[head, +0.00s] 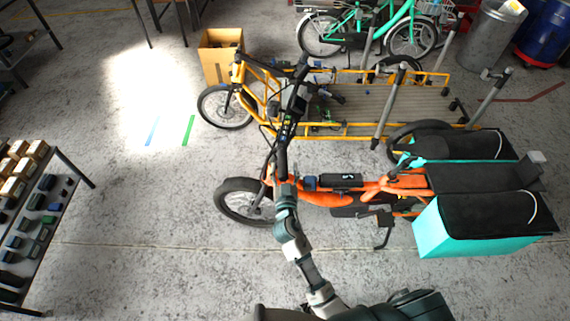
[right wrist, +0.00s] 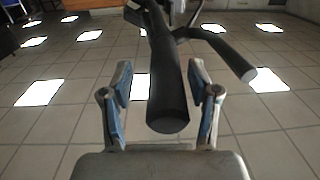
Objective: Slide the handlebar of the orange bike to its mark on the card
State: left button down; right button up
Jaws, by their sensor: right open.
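The orange bike (head: 325,198) stands side-on in the middle of the head view, its front wheel to the left. Its black handlebar (head: 290,118) runs up the picture from my right gripper (head: 285,181), which is at its near end. In the right wrist view, a thick black bar end (right wrist: 168,95) lies between the open blue-padded fingers of my right gripper (right wrist: 162,85). Gaps show on both sides, so the fingers are not closed on it. My left gripper is not in view. I cannot make out the card or its mark.
A yellow cargo bike (head: 350,136) stands close behind the orange one. Teal panniers (head: 432,238) hang at the orange bike's rear. A cardboard box (head: 215,65) is behind, and a shelf of small parts (head: 70,170) stands at left. The floor between shelf and bikes is clear.

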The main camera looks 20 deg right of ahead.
aim_at(285, 166)
jog(key=shift+s+a+r, duration=0.1)
jog(key=shift+s+a, duration=0.05)
jog(key=shift+a, duration=0.4)
grip_shut()
jog(key=shift+d, duration=0.15)
jog(key=shift+d+r, duration=0.15)
jog(key=shift+r, duration=0.2)
jog(key=shift+d+r+p, duration=0.25)
jog(key=shift+r+p, duration=0.55)
jog(key=shift+r, duration=0.3)
jog(key=shift+a, duration=0.1)
jog(key=shift+c, duration=0.3)
grip_release()
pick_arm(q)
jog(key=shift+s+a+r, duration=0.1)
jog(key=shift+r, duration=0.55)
pick_arm(e)
jog(key=shift+o, duration=0.3)
jog(key=shift+d+f, duration=0.2)
jog(key=shift+d, duration=0.05)
